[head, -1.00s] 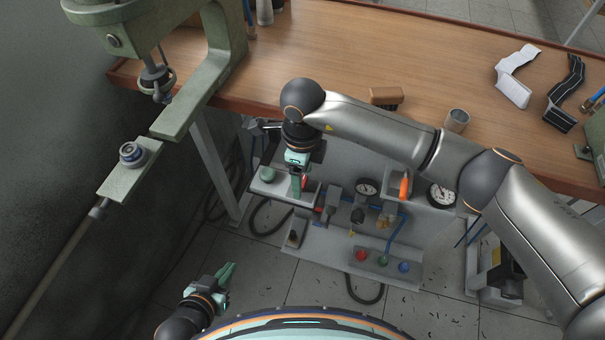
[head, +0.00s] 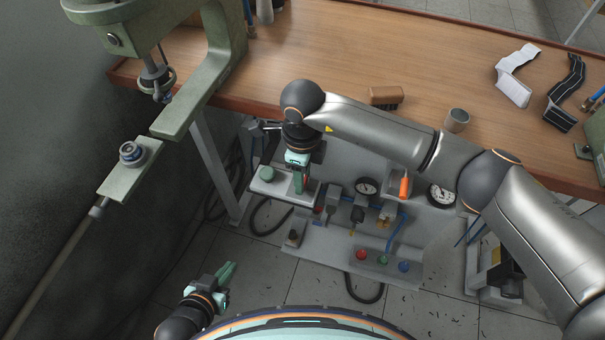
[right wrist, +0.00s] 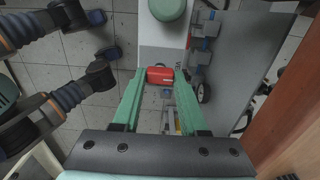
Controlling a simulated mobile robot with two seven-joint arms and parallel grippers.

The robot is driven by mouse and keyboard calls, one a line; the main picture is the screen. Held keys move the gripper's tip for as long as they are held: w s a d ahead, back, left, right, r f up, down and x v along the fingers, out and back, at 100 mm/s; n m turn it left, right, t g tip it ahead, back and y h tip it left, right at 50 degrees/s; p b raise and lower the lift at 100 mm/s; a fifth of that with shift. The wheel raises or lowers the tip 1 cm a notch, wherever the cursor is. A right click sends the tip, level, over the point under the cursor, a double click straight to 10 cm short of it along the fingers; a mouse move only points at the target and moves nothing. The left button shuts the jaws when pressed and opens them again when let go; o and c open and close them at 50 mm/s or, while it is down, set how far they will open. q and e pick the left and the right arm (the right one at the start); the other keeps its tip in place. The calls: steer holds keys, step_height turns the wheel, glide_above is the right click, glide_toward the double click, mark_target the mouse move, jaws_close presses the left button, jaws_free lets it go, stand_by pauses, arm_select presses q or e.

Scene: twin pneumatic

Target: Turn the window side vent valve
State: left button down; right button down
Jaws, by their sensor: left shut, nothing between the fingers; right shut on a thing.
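A red valve handle (right wrist: 160,75) sits between the fingertips of my right gripper (right wrist: 159,78) in the right wrist view. The gripper is shut on it. In the head view my right gripper (head: 300,186) reaches down to the grey pneumatic panel (head: 350,238) below the table edge, and its fingers and wrist hide most of the red handle. A green dome knob (head: 267,173) is just left of the gripper; it also shows in the right wrist view (right wrist: 167,8). My left gripper (head: 226,272) is shut and empty, low at the left, away from the panel.
The panel carries gauges (head: 366,187), an orange-handled tool (head: 404,187), blue hoses and red, green and blue buttons (head: 383,260). The wooden table (head: 330,50) overhangs behind. A green machine (head: 215,60) stands at the left. Floor is free around my left gripper.

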stand_by(0.4)
steer(key=m+b, duration=0.1)
steer(key=m, duration=0.3)
steer(key=shift+m, duration=0.4)
steer(key=m+b, duration=0.1)
steer(key=m, duration=0.3)
steer(key=shift+m, duration=0.3)
steer(key=m+b, duration=0.1)
steer(key=m, duration=0.5)
steer(key=shift+m, duration=1.2)
steer(key=shift+c, duration=2.2)
jaws_free()
